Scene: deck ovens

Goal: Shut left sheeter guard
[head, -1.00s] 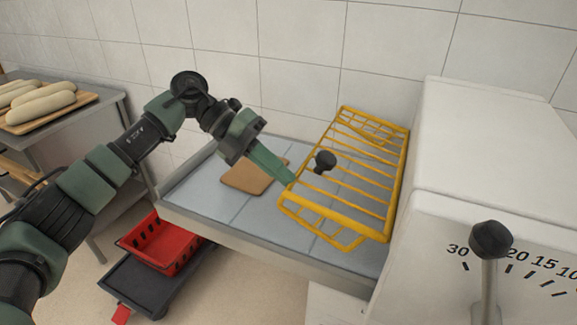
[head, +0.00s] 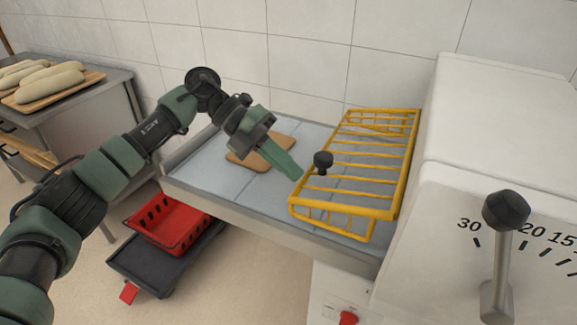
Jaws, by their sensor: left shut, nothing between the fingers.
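The left sheeter guard (head: 356,209) is a yellow wire cage with a black knob (head: 322,160) on its left side. It lies low and slightly tilted over the grey sheeter bed (head: 215,180), against the white sheeter body. My left gripper (head: 297,175) is shut and empty. Its green fingertips are just left of the knob, close to the guard's left edge; I cannot tell whether they touch it. My right gripper is out of view.
A brown board (head: 262,153) lies on the bed behind my gripper. The white sheeter body (head: 480,130) with a black-knobbed lever (head: 503,225) stands right. A red crate (head: 168,226) on a dark dolly is below. Loaves (head: 50,82) lie on a table at left.

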